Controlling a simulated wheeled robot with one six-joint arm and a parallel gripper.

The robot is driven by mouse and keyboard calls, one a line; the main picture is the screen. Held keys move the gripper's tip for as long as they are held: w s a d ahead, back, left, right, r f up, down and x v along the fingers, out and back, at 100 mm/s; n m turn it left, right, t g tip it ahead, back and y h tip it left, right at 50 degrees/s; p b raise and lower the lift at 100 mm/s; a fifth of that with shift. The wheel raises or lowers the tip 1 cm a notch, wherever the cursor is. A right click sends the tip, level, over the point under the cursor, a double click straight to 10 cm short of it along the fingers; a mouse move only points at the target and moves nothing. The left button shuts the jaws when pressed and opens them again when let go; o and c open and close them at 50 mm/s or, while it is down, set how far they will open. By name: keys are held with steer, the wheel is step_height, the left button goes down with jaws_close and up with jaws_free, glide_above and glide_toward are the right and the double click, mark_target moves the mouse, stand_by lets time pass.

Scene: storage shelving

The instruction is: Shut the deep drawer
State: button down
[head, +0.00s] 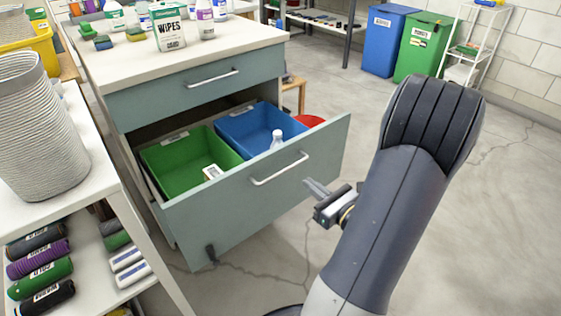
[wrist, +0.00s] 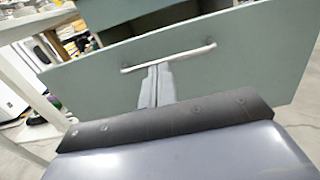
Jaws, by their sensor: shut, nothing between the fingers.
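The deep drawer (head: 262,196) is the lower, grey-green drawer of the cabinet, and it stands pulled well out. It holds a green bin (head: 180,163) and a blue bin (head: 246,130), with a small white bottle (head: 277,138) and a white box inside. Its white bar handle (head: 280,169) is on the front; it also shows in the wrist view (wrist: 168,57). My gripper (head: 308,183) is in front of the drawer's right half, just below the handle's right end. Its fingers (wrist: 154,72) are shut and empty, pointing at the front. I cannot tell whether they touch it.
The upper drawer (head: 200,88) is shut, under a worktop (head: 190,45) with wipes and bottles. A white shelf unit (head: 100,185) with a ribbed basket stands close at left. Blue (head: 389,38) and green (head: 424,45) bins stand at the back. The floor at right is clear.

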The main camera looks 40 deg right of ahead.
mark_target(275, 156)
steer(key=w+b, duration=0.1)
steer(key=w, duration=0.7)
steer(key=w+a+b, duration=0.1)
steer(key=w, duration=0.3)
steer(key=shift+b, duration=0.35)
